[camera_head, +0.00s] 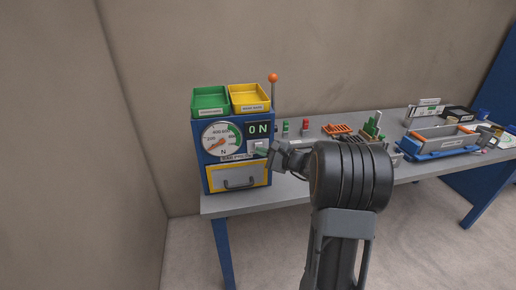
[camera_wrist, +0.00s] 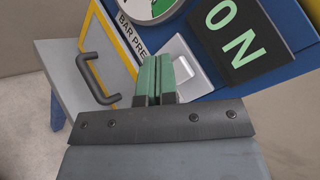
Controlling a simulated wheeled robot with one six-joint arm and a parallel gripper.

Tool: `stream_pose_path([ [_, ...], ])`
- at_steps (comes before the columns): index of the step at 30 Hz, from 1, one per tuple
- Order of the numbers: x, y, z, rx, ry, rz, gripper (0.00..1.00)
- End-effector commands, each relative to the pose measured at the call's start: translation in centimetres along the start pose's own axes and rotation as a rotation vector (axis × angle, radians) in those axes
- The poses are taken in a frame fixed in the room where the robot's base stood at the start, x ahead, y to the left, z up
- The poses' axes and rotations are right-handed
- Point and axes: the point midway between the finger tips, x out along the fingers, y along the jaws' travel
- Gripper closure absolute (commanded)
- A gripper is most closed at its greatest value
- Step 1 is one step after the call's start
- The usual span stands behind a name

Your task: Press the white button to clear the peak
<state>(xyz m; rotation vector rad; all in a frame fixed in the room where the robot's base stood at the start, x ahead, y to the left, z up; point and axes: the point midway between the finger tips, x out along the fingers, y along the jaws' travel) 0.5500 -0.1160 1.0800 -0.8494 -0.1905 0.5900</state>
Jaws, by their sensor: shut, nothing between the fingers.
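The blue bar press unit (camera_head: 203,168) stands at the left end of the table. It has a round dial (camera_head: 221,139) and a dark display (camera_head: 258,129) reading "0 N". The white button (camera_head: 261,146) sits on a pale plate below the display; in the wrist view the plate (camera_wrist: 198,74) shows just right of the fingertips. My gripper (camera_head: 263,151) is shut and empty, its green fingers (camera_wrist: 155,65) together in front of the unit near the button. The fingers hide part of the button area, and I cannot tell whether they touch it.
Green (camera_head: 210,100) and yellow (camera_head: 249,97) bins sit on top of the unit, beside an orange-knobbed lever (camera_head: 273,78). Several small parts and a blue-grey tray (camera_head: 441,142) lie along the table to the right.

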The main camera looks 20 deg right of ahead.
Motion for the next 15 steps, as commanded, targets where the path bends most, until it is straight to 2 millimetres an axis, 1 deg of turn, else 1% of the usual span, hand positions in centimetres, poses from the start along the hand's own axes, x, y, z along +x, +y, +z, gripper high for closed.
stream_pose_path([
  [7,-0.2,0.2,0.1,0.0,0.0,0.0,1.0],
  [15,-2.0,1.5,1.4,-0.001,0.0,0.0,1.0],
])
